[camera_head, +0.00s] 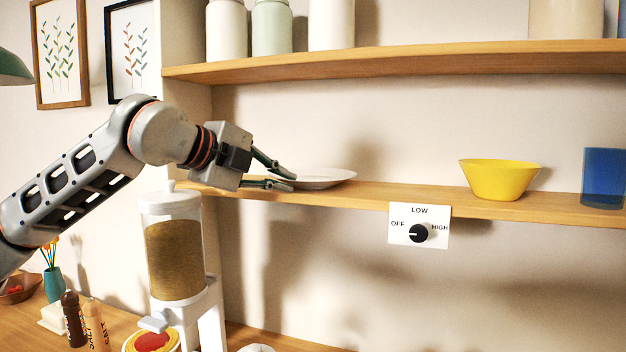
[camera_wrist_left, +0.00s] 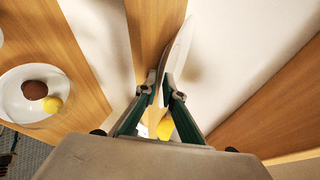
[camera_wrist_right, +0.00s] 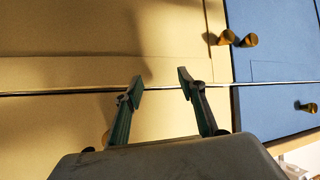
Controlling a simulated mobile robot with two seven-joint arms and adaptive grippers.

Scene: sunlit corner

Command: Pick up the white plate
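The white plate (camera_head: 325,178) lies at the left end of the lower wooden shelf, its right part on the board. My left gripper (camera_head: 293,182) reaches it from the left, one finger above and one below the near rim. In the left wrist view the plate (camera_wrist_left: 179,50) shows nearly edge-on between the close-set fingertips (camera_wrist_left: 161,90), and the fingers look shut on its rim. My right gripper (camera_wrist_right: 161,82) is open and empty in the right wrist view, and it is outside the head view.
A yellow bowl (camera_head: 500,178) and a blue cup (camera_head: 604,178) stand farther right on the lower shelf (camera_head: 400,194). The upper shelf (camera_head: 400,66) runs above. A cereal dispenser (camera_head: 173,255) stands below my left gripper. Cabinet fronts with knobs (camera_wrist_right: 226,37) face my right gripper.

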